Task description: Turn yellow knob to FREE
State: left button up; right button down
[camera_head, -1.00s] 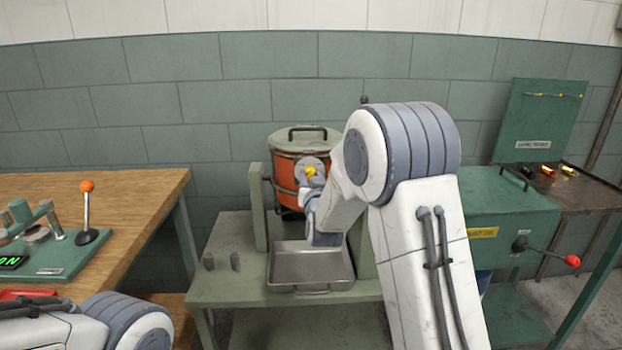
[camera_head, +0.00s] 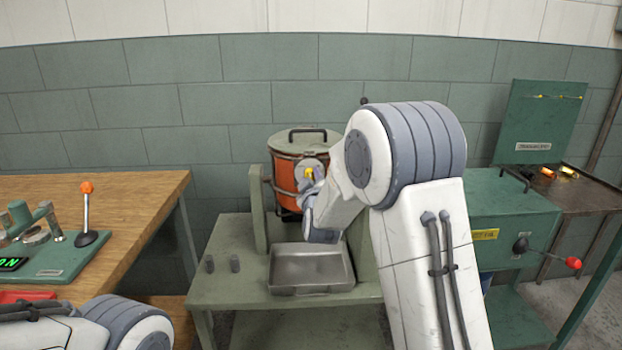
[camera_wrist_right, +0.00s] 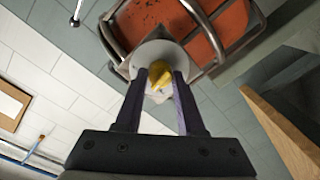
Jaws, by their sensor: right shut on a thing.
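The yellow knob (camera_head: 309,173) sits on a round grey plate on the front of the orange drum (camera_head: 285,180). In the right wrist view the knob (camera_wrist_right: 160,77) lies between the two finger tips, in front of the pale disc (camera_wrist_right: 158,52). My right gripper (camera_wrist_right: 160,80) is shut on the knob. In the head view my right forearm and wrist hide part of the drum and most of the gripper (camera_head: 310,182). Any lettering around the knob is too small to read. Of my left arm only a link shows at the lower left; its gripper is out of view.
A metal tray (camera_head: 312,288) stands below the drum on the green bench (camera_head: 220,290). A wooden table (camera_head: 130,215) with an orange-knobbed lever (camera_head: 87,205) is at left. A green box (camera_head: 505,225) with a red-knobbed crank (camera_head: 572,263) is at right.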

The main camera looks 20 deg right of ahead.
jog(key=shift+a+n+h+p, duration=0.15)
jog(key=shift+n+p, duration=0.4)
jog(key=shift+n, duration=1.2)
jog(key=shift+d+n+h+p, duration=0.15)
jog(key=shift+n+p, duration=0.4)
jog(key=shift+n, duration=1.2)
jog(key=shift+a, duration=0.1)
jog(key=c, duration=0.5)
grip_release()
jog(key=v, duration=1)
jog(key=shift+s+a+b, duration=0.1)
jog(key=shift+s+b, duration=0.1)
jog(key=shift+b, duration=0.1)
